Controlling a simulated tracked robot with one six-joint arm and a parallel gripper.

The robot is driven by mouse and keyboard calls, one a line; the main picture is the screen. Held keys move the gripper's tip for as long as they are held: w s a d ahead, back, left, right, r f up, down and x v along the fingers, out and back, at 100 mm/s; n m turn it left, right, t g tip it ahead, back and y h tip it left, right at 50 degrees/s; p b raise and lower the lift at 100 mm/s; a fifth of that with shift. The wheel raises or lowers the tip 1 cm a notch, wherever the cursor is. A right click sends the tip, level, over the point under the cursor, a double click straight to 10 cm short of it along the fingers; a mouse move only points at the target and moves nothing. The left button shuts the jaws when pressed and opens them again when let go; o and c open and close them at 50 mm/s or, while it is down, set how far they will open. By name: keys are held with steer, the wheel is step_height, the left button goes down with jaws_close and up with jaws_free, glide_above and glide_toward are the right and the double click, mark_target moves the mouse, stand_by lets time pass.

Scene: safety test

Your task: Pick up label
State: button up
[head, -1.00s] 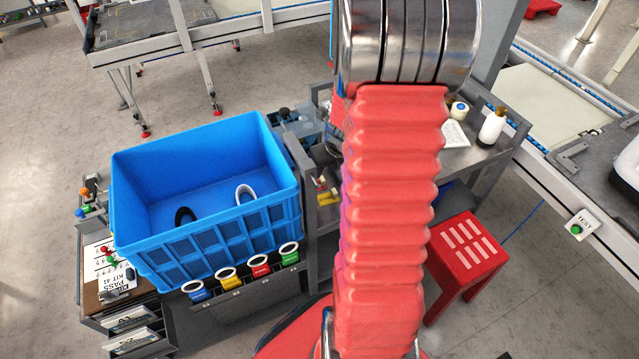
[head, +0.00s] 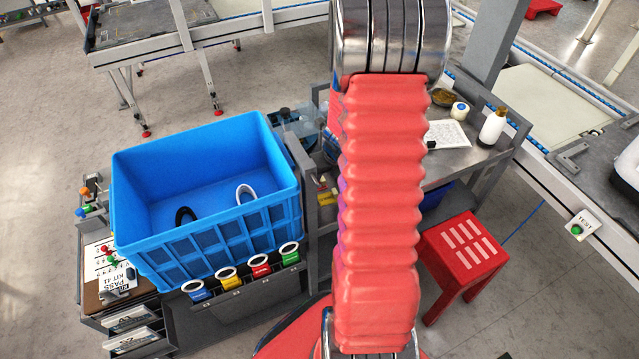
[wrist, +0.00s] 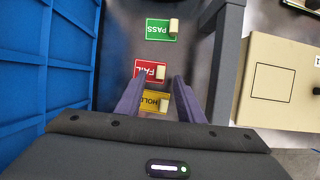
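In the wrist view three labels lie in a row on a grey surface: a green PASS label (wrist: 157,29) at the top, a red FAIL label (wrist: 146,68) in the middle and a yellow HOLD label (wrist: 152,103) at the bottom. Each has a small beige block at its right side. My gripper (wrist: 157,80) is open and seems empty. Its dark fingers reach up on either side of the HOLD label, with tips near the FAIL label. I cannot tell the height above them. The head view does not show my gripper; my red arm covers the middle.
The blue bin's wall (wrist: 48,75) rises close to the left. A beige box (wrist: 275,82) and a grey post (wrist: 224,55) stand to the right. In the head view the blue bin (head: 205,240) stands left of my arm, and a red stool (head: 462,250) stands right.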

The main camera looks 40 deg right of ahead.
mark_target(323, 180)
steer(key=shift+x, duration=1.75)
steer(key=shift+s, duration=0.1)
steer(key=shift+c, duration=0.6)
jaws_close()
